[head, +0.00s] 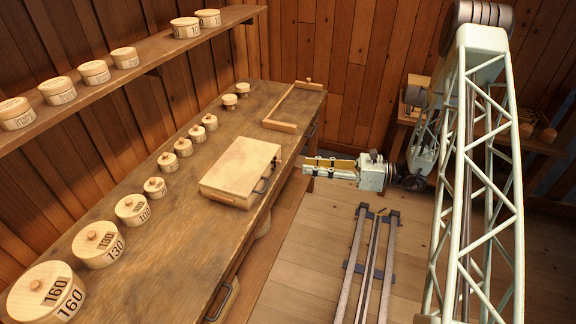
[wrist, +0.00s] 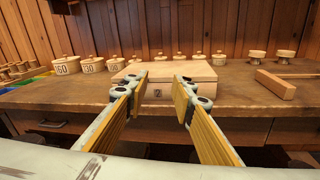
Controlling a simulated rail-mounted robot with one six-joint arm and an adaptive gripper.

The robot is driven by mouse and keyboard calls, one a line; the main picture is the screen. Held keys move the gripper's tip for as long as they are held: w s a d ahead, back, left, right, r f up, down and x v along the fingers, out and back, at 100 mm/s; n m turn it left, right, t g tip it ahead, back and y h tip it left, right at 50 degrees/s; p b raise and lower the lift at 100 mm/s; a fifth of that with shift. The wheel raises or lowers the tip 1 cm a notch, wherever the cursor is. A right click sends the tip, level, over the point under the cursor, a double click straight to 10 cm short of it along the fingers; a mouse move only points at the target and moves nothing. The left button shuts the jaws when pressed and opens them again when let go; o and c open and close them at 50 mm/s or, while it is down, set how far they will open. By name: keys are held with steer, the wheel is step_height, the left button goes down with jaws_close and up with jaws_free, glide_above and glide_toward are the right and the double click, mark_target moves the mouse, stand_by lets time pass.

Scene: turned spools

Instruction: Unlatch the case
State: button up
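In the wrist view the case (wrist: 195,70) is straight ahead, partly hidden behind my fingers. A small dark fitting (wrist: 157,93) shows on its front face between the fingers; whether it is the latch is too small to tell. My gripper (head: 304,169) is level in front of the bench, to the right of the case and apart from it. In the wrist view my gripper (wrist: 160,80) is open with nothing between its fingertips.
The workbench (head: 130,285) carries a row of round lidded boxes (head: 131,209) behind and left of the case. A wooden frame (head: 293,105) lies toward the far end. A shelf (head: 150,65) with more round boxes hangs above. Floor rails (head: 370,262) run beside the bench.

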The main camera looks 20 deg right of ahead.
steer(key=s+a+r+n+g+h+b, duration=0.1)
steer(key=s+a+r+n+g+b, duration=0.1)
steer(key=s+a+r+n+g, duration=0.5)
steer(key=shift+s+a+r+n+b, duration=0.4)
steer(key=shift+s+a+r+n, duration=0.4)
steer(key=shift+s+a+r, duration=1.65)
steer(key=shift+w+d+r, duration=0.2)
steer(key=shift+w+r, duration=0.1)
steer(key=shift+w, duration=0.25)
steer(key=w+d+f+m+t, duration=0.4)
steer(key=w+d+f+t, duration=0.1)
steer(key=d+f, duration=0.3)
steer(key=w+d+f+m+t, duration=0.4)
steer(key=w+d+f, duration=0.4)
steer(key=f, duration=0.2)
steer(key=shift+w+f+t, duration=0.15)
steer(key=shift+w+t, duration=0.1)
steer(key=shift+t, duration=0.15)
steer(key=shift+a, duration=0.15)
steer(key=b+x, duration=0.1)
steer(key=x, duration=1.2)
steer(key=shift+w+a+b, duration=0.2)
steer(key=shift+a+b, duration=0.05)
steer(key=shift+b, duration=0.1)
